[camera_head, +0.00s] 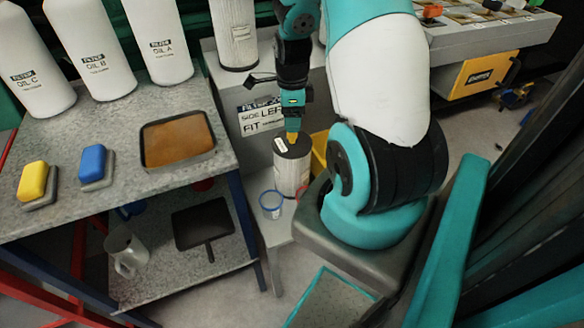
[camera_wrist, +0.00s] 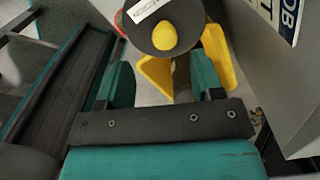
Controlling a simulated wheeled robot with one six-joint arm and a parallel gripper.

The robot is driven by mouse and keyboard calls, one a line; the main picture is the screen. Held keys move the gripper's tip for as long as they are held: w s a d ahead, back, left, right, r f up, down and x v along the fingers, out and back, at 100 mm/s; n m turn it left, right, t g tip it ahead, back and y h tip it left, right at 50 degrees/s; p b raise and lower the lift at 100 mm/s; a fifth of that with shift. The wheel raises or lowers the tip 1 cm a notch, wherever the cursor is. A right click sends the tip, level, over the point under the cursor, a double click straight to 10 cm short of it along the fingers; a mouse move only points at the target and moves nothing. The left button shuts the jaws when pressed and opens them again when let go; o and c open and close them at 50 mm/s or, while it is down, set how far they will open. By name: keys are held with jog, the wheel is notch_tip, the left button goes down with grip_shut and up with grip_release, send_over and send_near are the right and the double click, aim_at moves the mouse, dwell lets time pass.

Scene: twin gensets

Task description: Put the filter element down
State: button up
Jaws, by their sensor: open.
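The filter element (camera_head: 291,172) is a white cylinder with a dark cap, a pale label and a yellow knob. It appears upright on a low light grey surface below the sign. My gripper (camera_head: 292,134) points down just above its cap. In the wrist view the dark cap (camera_wrist: 150,38) and yellow knob lie at the top, beyond the spread fingers of my gripper (camera_wrist: 163,80). The fingers are open with nothing between them. Whether a fingertip touches the knob is unclear. Another white pleated cylinder (camera_head: 236,40) stands on the grey cabinet behind.
A yellow container (camera_head: 320,150) is close behind the filter element. A blue-rimmed cup (camera_head: 271,204) stands in front of it. To the left, a speckled bench (camera_head: 120,190) holds oil bottles, a brown-filled tray (camera_head: 177,140) and two coloured blocks. A mug (camera_head: 124,252) sits on its lower shelf.

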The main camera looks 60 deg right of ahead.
aim_at(292, 162)
jog(key=f, duration=0.6)
jog(key=shift+w+d+f+b, duration=0.2)
jog(key=shift+d+f+b, duration=0.05)
jog(key=shift+f+b, duration=0.05)
grip_shut()
